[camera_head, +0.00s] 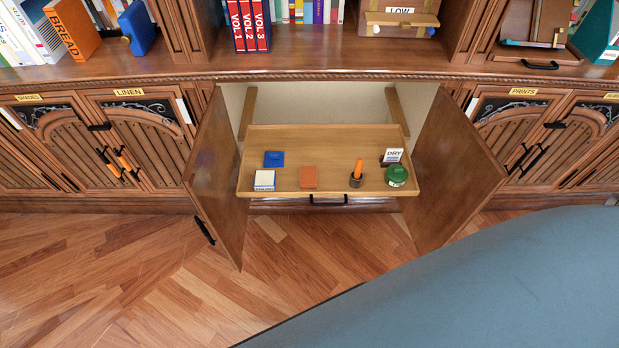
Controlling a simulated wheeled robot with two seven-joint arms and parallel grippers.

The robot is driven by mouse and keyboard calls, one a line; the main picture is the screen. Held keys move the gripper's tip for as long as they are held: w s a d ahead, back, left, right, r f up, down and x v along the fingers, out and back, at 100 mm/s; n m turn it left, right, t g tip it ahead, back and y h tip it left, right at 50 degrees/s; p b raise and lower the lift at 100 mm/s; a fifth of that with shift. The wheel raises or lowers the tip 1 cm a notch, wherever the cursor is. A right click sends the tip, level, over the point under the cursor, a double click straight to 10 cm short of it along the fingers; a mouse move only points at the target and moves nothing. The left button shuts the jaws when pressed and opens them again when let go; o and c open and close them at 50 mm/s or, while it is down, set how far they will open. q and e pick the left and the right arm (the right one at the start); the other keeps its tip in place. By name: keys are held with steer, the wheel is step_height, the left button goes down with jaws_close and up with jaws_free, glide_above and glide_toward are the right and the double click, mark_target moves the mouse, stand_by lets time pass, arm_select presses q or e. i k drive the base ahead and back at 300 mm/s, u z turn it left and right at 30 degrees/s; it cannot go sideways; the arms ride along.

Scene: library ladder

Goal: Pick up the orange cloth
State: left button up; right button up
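A small flat orange-brown square, which looks like the orange cloth (308,177), lies on the pulled-out wooden tray (325,143) in the open middle cabinet. A blue square (274,159) lies behind and left of it. Neither of my grippers is in view.
Open cabinet doors flank the tray on the left (217,180) and right (456,170). The tray has a black front handle (328,201). A large blue-grey surface (490,280) fills the lower right. Wooden floor (150,270) is clear at lower left.

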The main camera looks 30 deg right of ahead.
mark_target(308, 173)
steer(key=k, duration=0.45)
steer(key=z, duration=1.7)
steer(key=i, duration=1.15)
steer(key=u, duration=0.4)
